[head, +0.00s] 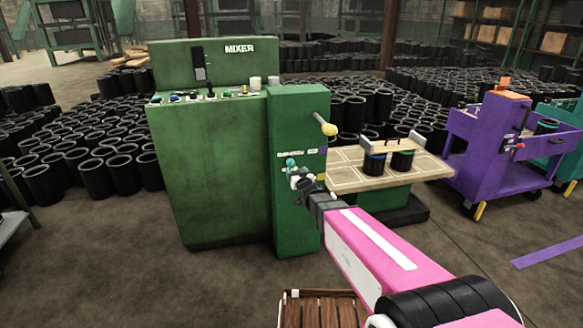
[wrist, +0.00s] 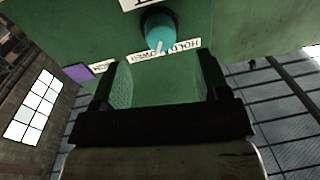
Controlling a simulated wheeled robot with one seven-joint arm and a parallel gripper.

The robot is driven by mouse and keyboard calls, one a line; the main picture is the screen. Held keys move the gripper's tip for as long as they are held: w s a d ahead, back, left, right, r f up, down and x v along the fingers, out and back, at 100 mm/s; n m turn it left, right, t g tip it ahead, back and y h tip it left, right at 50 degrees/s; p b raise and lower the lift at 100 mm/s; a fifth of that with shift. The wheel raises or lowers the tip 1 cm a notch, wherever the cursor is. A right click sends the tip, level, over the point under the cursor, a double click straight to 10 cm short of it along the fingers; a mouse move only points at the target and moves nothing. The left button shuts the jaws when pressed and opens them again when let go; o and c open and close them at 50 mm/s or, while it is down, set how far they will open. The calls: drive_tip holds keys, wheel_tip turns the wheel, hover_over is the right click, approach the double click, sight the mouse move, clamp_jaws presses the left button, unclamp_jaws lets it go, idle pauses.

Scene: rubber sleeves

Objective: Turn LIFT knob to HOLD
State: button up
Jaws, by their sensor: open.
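The teal LIFT knob (wrist: 160,27) sits on the front of the green mixer column, at the top of the wrist view. Its white pointer points down in that view, close to the strip of white labels. The HOLD label (wrist: 190,46) is right of the pointer, and another label (wrist: 146,57) is just below left, hard to read. In the head view the knob (head: 291,162) is small, just above my gripper (head: 300,181). In the wrist view my gripper (wrist: 158,78) is open and empty, its fingers spread below the knob and apart from it.
The green mixer cabinet (head: 205,165) stands left of the column (head: 298,110). A yellow-ended lever (head: 327,127) sticks out above right of the knob. A tan table (head: 350,176) with two black sleeves and a purple cart (head: 490,150) are to the right. A wooden slatted top (head: 325,310) is below.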

sight(292, 165)
drive_tip(key=x, duration=0.6)
drive_tip(key=shift+w+a, duration=0.1)
drive_tip(key=shift+w, duration=0.3)
drive_tip(key=c, duration=0.9)
